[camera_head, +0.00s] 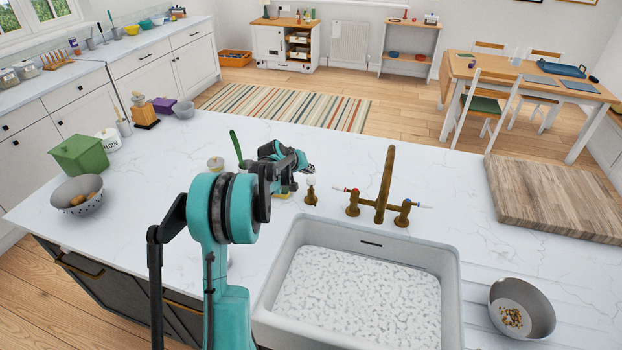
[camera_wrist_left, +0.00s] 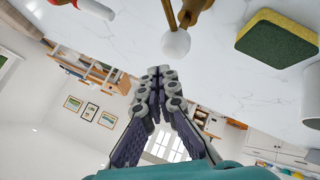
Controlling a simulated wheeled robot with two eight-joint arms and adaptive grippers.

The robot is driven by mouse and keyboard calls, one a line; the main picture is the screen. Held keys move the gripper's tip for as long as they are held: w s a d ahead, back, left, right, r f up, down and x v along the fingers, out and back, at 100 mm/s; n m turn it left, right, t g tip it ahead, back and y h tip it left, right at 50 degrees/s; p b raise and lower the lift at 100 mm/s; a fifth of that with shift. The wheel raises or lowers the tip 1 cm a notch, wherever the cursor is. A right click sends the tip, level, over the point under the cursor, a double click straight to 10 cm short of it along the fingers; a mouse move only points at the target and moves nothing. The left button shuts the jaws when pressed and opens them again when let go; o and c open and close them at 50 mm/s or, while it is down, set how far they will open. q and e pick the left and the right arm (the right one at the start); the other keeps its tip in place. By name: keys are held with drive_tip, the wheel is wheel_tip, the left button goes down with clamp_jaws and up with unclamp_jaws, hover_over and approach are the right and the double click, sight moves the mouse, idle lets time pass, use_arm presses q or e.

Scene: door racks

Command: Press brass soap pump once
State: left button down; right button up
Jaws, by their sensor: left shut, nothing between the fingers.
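The brass soap pump (camera_head: 311,196) stands on the white counter behind the sink's left corner, left of the brass tap. Its white round knob (camera_wrist_left: 176,44) and thin brass stem (camera_wrist_left: 171,14) show in the left wrist view. My left gripper (camera_head: 309,168) is shut and empty, close to the pump in the head view. In the wrist view its fingertips (camera_wrist_left: 163,73) are together near the white knob, with a small gap in the picture. I cannot tell the exact height between them. My right gripper is in neither view.
The brass tap (camera_head: 384,185) and white sink (camera_head: 451,290) lie right of the pump. A green and yellow sponge (camera_wrist_left: 276,38) lies beside it. A green-handled brush (camera_head: 236,146) stands left of the gripper. A wooden board (camera_head: 550,198) and grey bowl (camera_head: 536,304) are far right.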

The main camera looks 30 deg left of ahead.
use_arm(q)
drive_tip(key=shift+r+p, duration=1.25)
drive_tip(key=shift+r, duration=1.05)
